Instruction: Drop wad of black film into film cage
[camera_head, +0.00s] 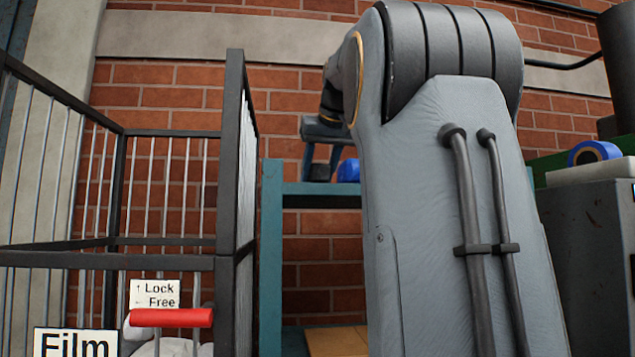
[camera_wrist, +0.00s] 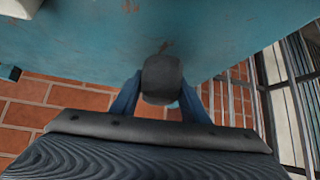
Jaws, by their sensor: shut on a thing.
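The wad of black film (camera_wrist: 162,80) is a dark, rounded lump in the wrist view. My gripper (camera_wrist: 160,98) is shut on it, with one blue finger on each side. In the head view my gripper (camera_head: 320,160) is small and partly behind my arm, above the teal shelf; the wad (camera_head: 320,173) shows dark between its fingers. The film cage (camera_head: 110,260) stands at the left, black-framed with thin bars, with a "Film" sign (camera_head: 75,344) at its front. The gripper is apart from the cage, to its right. The cage floor is hidden.
A teal shelf (camera_head: 270,240) stands right of the cage, with a blue item (camera_head: 348,171) on top. The cage has a red handle (camera_head: 171,318) below a Lock/Free sign (camera_head: 154,293). Pale material (camera_head: 150,346) shows low behind the handle. A grey cabinet (camera_head: 592,240) stands right.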

